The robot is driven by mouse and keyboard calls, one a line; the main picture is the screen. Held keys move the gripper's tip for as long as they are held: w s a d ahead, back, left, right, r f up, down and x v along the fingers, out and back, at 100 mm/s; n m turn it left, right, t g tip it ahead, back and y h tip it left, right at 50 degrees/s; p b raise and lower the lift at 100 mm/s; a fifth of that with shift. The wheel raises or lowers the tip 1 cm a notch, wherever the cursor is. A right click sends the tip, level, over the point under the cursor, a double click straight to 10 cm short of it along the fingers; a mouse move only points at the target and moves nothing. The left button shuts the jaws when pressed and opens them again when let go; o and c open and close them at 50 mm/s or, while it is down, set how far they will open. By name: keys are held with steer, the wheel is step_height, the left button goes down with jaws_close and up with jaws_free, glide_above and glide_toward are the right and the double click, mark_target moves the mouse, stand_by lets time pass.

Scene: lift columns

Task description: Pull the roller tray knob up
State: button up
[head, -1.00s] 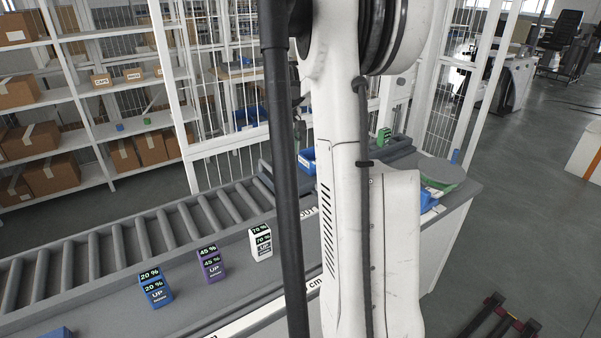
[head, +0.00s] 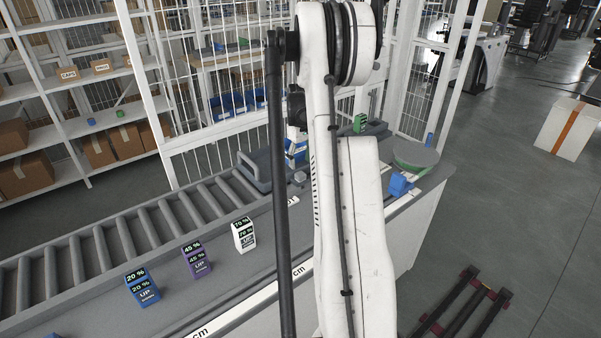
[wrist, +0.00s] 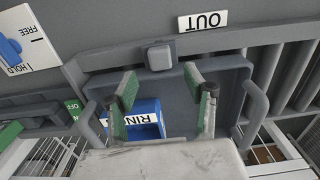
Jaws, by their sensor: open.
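In the wrist view, my gripper (wrist: 160,92) is open, with its two green-padded fingers apart and nothing between them. A grey, rounded-square knob (wrist: 159,57) sits just beyond the fingertips, between the two fingers in the picture, on a grey rail-like edge. A clear gap shows between the knob and the fingers. A white "OUT" label (wrist: 203,21) appears upside down beyond it.
A blue lever on a FREE/HOLD plate (wrist: 27,40) is at the left in the wrist view. A blue labelled bin (wrist: 141,117) shows behind the fingers. In the head view, blue (head: 142,287), purple (head: 196,259) and white (head: 244,235) percentage blocks stand beside the roller conveyor (head: 120,238).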

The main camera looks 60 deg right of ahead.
mark_target(300, 173)
steer(key=shift+f+p, duration=0.35)
steer(key=shift+f, duration=2.75)
jaws_close()
